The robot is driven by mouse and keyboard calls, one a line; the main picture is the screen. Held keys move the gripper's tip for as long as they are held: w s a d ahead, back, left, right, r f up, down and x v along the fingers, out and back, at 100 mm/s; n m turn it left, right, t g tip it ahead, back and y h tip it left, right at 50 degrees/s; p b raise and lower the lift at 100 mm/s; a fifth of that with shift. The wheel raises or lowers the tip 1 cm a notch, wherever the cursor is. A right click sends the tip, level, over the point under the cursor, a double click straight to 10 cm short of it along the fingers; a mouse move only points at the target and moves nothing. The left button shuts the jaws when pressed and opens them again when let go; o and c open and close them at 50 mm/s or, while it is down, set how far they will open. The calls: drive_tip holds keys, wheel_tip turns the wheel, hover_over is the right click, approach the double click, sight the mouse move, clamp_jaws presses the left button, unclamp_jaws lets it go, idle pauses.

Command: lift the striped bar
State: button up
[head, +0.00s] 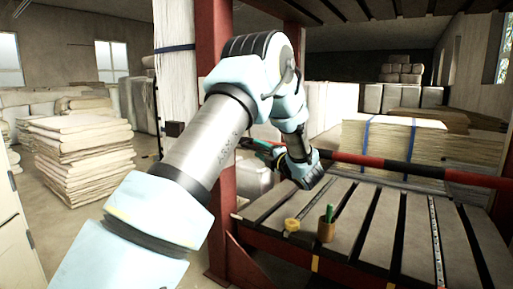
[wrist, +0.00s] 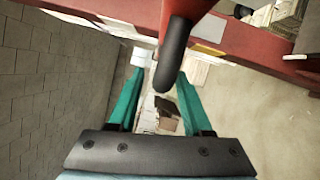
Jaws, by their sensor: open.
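The striped bar (head: 415,168), banded red and black, runs level across the red frame above the slatted bench in the head view. Its left end reaches my gripper (head: 264,147), whose green fingers show small there. In the wrist view the bar (wrist: 174,52) comes in from the top, and its rounded black end lies between the two teal fingers of my gripper (wrist: 160,74). The gripper is open, with a finger on each side of the bar's end. A gap shows beside each finger. The bar's depth between the fingers is hard to tell.
A red post (head: 214,120) stands close behind my arm. The slatted bench (head: 375,225) below the bar holds a brown cup (head: 326,231) with a green item, and a small yellow object (head: 292,225). A strapped stack (head: 390,140) sits behind the bar. Cloth piles stand left.

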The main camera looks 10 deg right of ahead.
drive_tip(key=shift+x, duration=1.15)
clamp_jaws()
idle(0.6)
